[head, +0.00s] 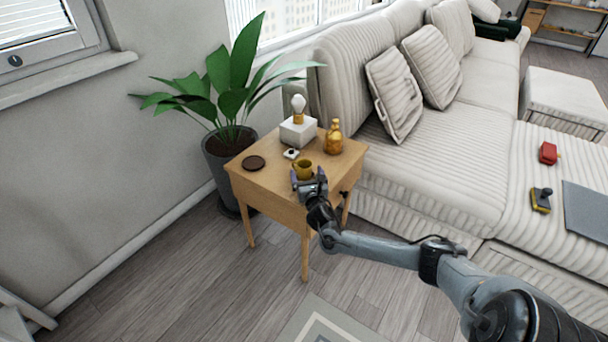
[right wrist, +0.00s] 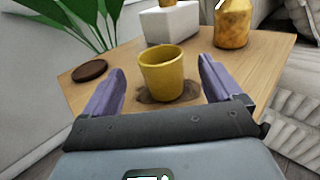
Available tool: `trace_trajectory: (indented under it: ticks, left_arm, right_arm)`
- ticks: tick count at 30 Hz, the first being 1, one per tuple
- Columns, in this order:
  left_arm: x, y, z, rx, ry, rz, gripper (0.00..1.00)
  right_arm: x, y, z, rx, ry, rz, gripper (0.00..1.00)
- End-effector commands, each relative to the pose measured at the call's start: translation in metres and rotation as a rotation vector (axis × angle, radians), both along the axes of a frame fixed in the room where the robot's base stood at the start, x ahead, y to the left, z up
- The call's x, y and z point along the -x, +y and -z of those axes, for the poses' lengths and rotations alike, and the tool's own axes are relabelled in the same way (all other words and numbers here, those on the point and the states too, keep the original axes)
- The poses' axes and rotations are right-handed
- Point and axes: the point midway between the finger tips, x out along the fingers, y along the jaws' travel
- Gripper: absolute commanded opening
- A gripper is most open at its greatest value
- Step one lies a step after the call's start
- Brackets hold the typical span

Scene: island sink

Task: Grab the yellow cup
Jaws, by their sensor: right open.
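The yellow cup (head: 303,169) stands upright near the front edge of the small wooden side table (head: 263,182). My right gripper (head: 309,178) is at the table's front edge, just in front of the cup. In the right wrist view the cup (right wrist: 162,74) shows ahead of and between the two purple fingers of the right gripper (right wrist: 162,90). The fingers are spread wide, with a gap on each side of the cup. The gripper is open and empty. My left gripper is not in view.
Behind the cup are an amber bottle (head: 334,139), a white box lamp (head: 298,131) and a small white item (head: 291,153). A dark coaster (head: 253,163) lies at the left. A potted plant (head: 229,140) and a striped sofa (head: 430,130) flank the table.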

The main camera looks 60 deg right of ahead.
Motion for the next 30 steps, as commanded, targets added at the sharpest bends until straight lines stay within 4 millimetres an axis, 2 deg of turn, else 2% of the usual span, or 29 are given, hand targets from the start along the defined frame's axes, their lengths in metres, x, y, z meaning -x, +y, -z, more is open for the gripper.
trace_trajectory:
  ticks: [15, 26, 30]
  left_arm:
    - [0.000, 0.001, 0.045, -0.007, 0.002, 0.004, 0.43]
    - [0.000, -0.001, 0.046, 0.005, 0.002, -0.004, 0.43]
    - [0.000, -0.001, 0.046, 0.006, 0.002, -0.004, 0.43]
  right_arm:
    - [-0.031, -0.034, 0.002, 0.000, -0.001, 0.001, 0.92]
    - [-0.035, -0.038, -0.001, -0.001, 0.001, -0.001, 0.92]
    - [-0.035, -0.038, -0.001, -0.001, 0.001, -0.001, 0.72]
